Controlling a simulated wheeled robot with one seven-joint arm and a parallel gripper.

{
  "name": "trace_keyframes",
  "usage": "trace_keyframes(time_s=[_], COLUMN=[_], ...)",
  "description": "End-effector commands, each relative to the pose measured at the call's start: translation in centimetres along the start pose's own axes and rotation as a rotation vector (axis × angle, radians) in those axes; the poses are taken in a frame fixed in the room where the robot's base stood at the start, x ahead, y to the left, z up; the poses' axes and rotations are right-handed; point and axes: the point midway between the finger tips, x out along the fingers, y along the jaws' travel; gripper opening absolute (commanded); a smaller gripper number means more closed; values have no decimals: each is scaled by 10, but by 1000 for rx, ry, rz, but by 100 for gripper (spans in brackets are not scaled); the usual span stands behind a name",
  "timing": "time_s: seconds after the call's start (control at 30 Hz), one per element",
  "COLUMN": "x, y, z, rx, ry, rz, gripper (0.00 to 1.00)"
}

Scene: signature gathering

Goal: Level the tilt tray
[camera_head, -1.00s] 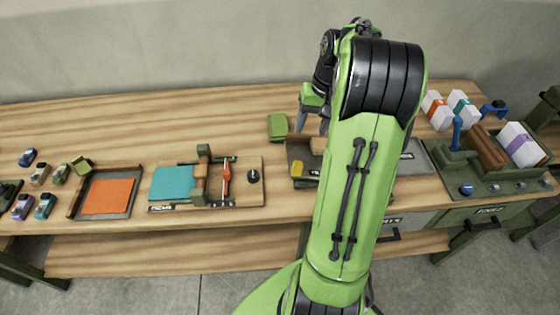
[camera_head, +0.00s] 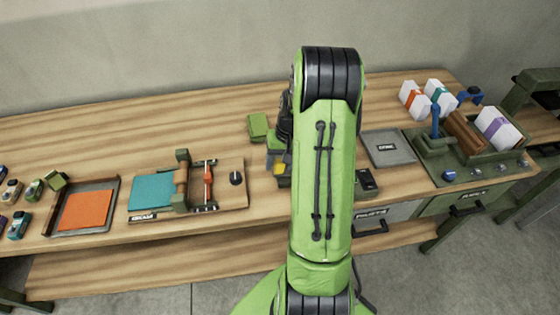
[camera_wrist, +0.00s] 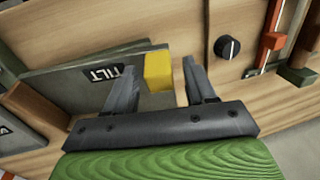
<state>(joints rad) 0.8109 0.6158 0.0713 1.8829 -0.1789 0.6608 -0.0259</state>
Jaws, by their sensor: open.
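The tilt tray (camera_wrist: 75,88) is a grey panel with a black TILT label, in the upper left of the wrist view. A yellow block (camera_wrist: 158,72) sits at its edge. My gripper (camera_wrist: 162,66) is open, with one finger on either side of the block in the wrist view; gaps show, and I cannot tell how deep the fingers reach. In the head view my arm hides most of the tray, and only the yellow block (camera_head: 279,169) and a little grey show left of the arm.
Left of it stands a board with a teal sheet (camera_head: 152,190) and a black knob (camera_head: 236,178). An orange-sheeted tray (camera_head: 113,186) is farther left. A green block (camera_head: 258,126) lies behind. A grey plate (camera_head: 402,150) and a green press station (camera_head: 440,172) stand to the right.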

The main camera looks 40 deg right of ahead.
Motion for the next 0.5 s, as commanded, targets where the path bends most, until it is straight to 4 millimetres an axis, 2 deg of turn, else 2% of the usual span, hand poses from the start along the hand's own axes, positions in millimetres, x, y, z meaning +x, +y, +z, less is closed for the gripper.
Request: trace_keyframes(time_s=[0.03,0.37,0.4,0.5], x=[0,-1,-1,-1], y=[0,0,0,0], z=[0,0,0,0], rx=[0,0,0,0], ry=[0,0,0,0], rz=[0,0,0,0], gripper=[54,3,0,0])
